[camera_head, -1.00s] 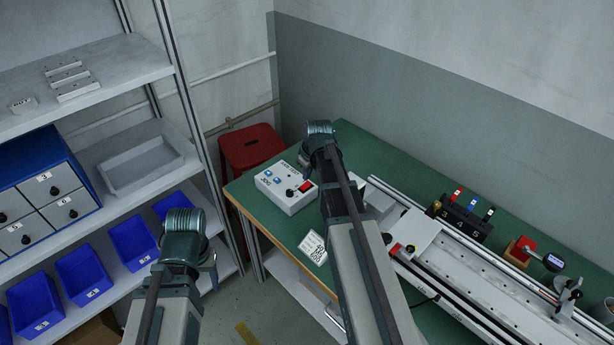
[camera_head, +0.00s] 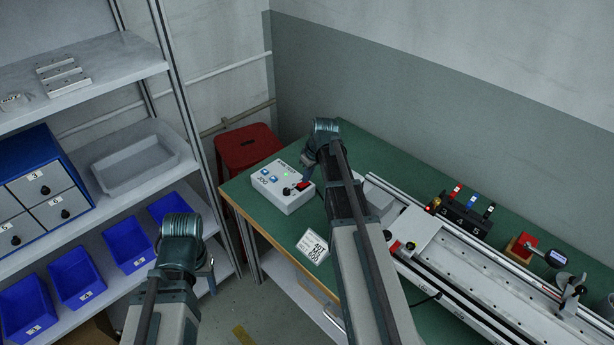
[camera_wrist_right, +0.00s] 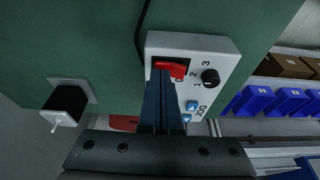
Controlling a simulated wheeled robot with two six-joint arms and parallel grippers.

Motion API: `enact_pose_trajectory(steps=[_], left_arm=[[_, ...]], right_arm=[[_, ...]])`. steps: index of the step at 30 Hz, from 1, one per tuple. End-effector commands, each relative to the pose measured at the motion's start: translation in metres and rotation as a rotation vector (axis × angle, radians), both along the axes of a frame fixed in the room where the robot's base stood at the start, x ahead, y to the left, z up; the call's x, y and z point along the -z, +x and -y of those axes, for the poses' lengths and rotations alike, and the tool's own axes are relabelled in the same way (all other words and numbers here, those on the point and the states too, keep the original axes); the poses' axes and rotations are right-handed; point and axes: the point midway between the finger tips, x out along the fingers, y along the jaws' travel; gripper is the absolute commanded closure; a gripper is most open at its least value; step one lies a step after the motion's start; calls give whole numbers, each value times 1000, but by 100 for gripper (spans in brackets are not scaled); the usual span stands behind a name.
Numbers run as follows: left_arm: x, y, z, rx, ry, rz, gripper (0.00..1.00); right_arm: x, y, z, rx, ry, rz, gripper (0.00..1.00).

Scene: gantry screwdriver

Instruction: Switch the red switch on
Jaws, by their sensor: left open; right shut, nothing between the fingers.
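The red switch (camera_head: 302,185) sits on the white control box (camera_head: 290,202) at the left end of the green bench. In the right wrist view the red switch (camera_wrist_right: 178,70) is at the box's edge beside a black knob (camera_wrist_right: 210,77). My right gripper (camera_wrist_right: 163,78) is shut and empty, its fingertips at the switch and partly covering it; I cannot tell whether they touch. A small green light (camera_head: 285,174) glows on the box. My left gripper (camera_head: 211,275) is open and empty, low in front of the shelves, mostly hidden behind its wrist.
A linear rail (camera_head: 480,275) runs along the bench right of my right arm. A red stool (camera_head: 247,147) stands behind the bench's left end. Shelves with blue bins (camera_head: 128,240) stand at left.

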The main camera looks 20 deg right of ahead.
Motion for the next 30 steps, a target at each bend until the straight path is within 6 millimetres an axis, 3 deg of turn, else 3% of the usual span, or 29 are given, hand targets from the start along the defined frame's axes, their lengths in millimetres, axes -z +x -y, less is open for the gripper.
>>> enact_pose_trajectory(steps=[12,23,30], left_arm=[[-3,0,0,0,0,0,43],[-3,0,0,0,0,0,43],[-13,0,0,0,0,0,43]], right_arm=[[-3,-5,-14,0,0,0,100],[-3,-5,-15,0,-1,0,100],[-13,-5,-17,-1,-1,0,100]])
